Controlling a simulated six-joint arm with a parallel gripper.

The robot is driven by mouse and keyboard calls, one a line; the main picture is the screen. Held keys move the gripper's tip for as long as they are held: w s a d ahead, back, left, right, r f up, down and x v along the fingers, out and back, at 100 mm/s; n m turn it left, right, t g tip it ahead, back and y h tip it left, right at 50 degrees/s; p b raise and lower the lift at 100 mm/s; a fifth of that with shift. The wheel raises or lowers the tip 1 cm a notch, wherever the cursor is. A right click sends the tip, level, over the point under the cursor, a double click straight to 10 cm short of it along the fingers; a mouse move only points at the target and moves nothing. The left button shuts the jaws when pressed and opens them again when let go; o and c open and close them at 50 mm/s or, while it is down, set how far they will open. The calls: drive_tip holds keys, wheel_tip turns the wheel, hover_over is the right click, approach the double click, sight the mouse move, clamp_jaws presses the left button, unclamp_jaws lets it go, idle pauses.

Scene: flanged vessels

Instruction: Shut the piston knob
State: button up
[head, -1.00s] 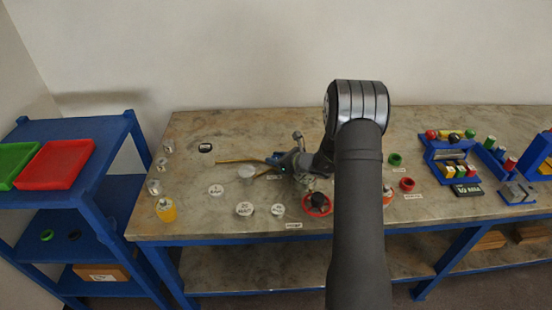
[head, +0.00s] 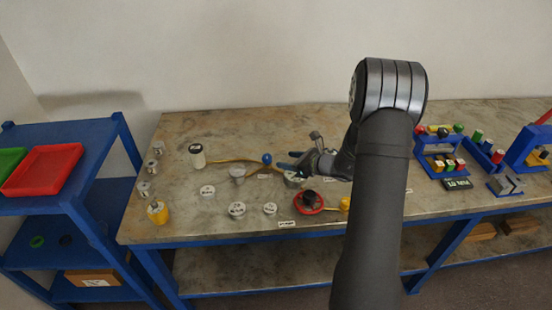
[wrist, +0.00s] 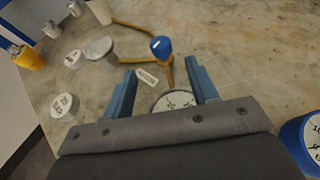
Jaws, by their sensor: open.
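A blue knob (head: 267,158), the likeliest piston knob, stands on the yellow-brown pipe line on the table. In the wrist view the blue knob (wrist: 161,46) sits beyond my fingertips, roughly in line with the gap between them. I cannot tell how far it is shut. My gripper (head: 287,160) is just right of the knob in the head view, apart from it. In the wrist view my gripper (wrist: 160,76) has its blue fingers wide apart with nothing held. A round dial (wrist: 174,100) shows between the fingers, partly hidden by the gripper body.
A grey vessel (head: 293,178) stands close below the fingers. A white cylinder (head: 197,155) stands at the pipe's left end. A pale lidded vessel (head: 237,175) and several white discs lie left of my gripper.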

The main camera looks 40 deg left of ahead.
sight(268, 157)
drive_tip(key=v, duration=0.6)
drive_tip(key=shift+d+r, duration=0.15)
drive_tip(key=shift+d, duration=0.05)
drive_tip(key=shift+a, duration=0.1)
drive_tip(key=x, duration=1.7)
drive_tip(key=shift+a+f, duration=0.1)
drive_tip(key=shift+f, duration=0.15)
drive_tip(key=shift+r, duration=0.1)
